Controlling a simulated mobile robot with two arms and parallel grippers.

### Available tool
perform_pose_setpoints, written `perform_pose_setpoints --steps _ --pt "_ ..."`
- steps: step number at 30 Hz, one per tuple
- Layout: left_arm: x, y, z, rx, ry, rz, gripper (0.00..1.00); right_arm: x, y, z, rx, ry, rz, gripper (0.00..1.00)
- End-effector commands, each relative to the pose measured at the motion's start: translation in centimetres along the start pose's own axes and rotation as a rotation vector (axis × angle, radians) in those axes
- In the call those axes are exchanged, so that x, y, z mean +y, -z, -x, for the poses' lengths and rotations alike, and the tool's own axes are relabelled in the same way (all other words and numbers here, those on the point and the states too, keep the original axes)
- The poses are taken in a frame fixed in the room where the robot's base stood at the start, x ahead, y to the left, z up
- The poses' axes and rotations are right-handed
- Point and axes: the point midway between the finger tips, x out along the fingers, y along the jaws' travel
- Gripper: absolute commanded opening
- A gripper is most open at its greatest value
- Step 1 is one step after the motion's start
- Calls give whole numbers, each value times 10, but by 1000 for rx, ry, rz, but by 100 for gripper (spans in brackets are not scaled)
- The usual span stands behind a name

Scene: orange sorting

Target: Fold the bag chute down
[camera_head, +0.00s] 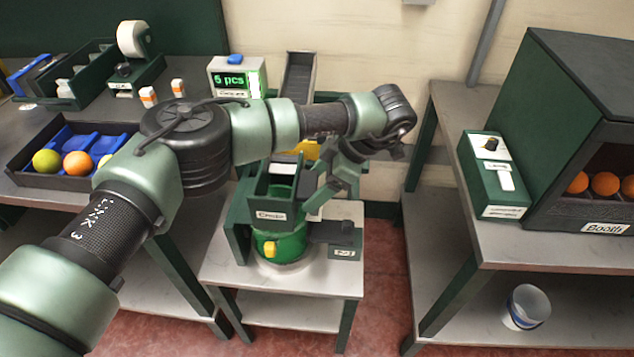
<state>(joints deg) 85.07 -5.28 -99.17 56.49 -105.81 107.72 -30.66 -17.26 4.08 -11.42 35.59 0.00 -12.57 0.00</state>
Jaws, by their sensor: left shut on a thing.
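A grey channel with raised sides (298,76), which looks like the bag chute, stands steeply upright behind the small bag stand. My left arm reaches over from the left. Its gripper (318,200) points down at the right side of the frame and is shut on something. The exact contact is too small and dark to make out. A yellow part (306,149) shows just behind it, partly hidden by my arm. My right gripper is out of view.
A black tray (40,184) with oranges and a green fruit lies on the left bench, with a scale display (236,78) behind. A green control box (493,176) and a booth (585,130) with oranges stand right. A white bucket (526,306) stands on the lower shelf.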

Motion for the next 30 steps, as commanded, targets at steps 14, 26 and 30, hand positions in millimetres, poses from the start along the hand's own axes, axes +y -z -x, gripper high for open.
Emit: perform_pose_setpoints --steps 14,26,30 --pt "-4 -6 -5 -8 8 -11 95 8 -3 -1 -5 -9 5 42" --pt "-2 -6 43 -8 6 -10 95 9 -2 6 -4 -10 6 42" --pt "-2 -6 63 -7 6 -12 95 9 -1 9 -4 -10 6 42"
